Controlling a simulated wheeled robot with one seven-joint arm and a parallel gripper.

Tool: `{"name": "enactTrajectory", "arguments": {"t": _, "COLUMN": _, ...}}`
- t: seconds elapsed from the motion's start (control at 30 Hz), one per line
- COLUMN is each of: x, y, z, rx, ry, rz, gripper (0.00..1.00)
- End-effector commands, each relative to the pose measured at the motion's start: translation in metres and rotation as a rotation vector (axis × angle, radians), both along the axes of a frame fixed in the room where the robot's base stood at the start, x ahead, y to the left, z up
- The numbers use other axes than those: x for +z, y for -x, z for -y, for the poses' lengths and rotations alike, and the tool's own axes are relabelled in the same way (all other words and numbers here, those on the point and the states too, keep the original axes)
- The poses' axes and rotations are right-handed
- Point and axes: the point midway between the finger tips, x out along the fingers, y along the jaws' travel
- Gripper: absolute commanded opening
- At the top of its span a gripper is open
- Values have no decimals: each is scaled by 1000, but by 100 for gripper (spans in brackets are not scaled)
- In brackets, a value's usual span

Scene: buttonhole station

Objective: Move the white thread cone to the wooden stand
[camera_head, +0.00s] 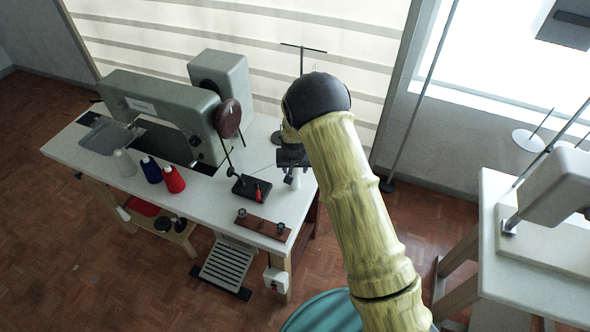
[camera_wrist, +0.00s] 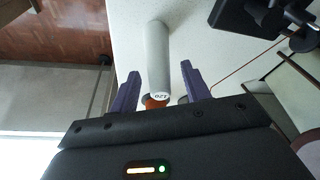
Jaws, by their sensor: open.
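My gripper (camera_head: 292,165) is open over the right end of the white table in the head view. A pale piece of the cone (camera_head: 296,180) shows just below it; the rest is hidden by the gripper. An orange-brown patch (camera_wrist: 155,103) shows past the cone's labelled end, mostly hidden. I cannot tell whether it is the wooden stand. A thin T-topped pole (camera_head: 302,60) rises behind my gripper.
On the white table (camera_head: 75,148) are a sewing machine (camera_head: 165,105), a grey-white cone (camera_head: 124,163), a blue cone (camera_head: 151,170) and a red cone (camera_head: 173,180). A black-based holder (camera_head: 251,188) and a brown wooden bar with knobs (camera_head: 262,227) lie near my gripper.

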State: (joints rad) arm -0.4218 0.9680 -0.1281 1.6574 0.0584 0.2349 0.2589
Motion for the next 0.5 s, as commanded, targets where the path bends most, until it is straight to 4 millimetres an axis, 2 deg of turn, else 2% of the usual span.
{"name": "enactTrajectory", "arguments": {"t": 0.5, "x": 81, "y": 25, "z": 1, "rx": 1, "ry": -2, "rz": 4, "gripper": 47}}
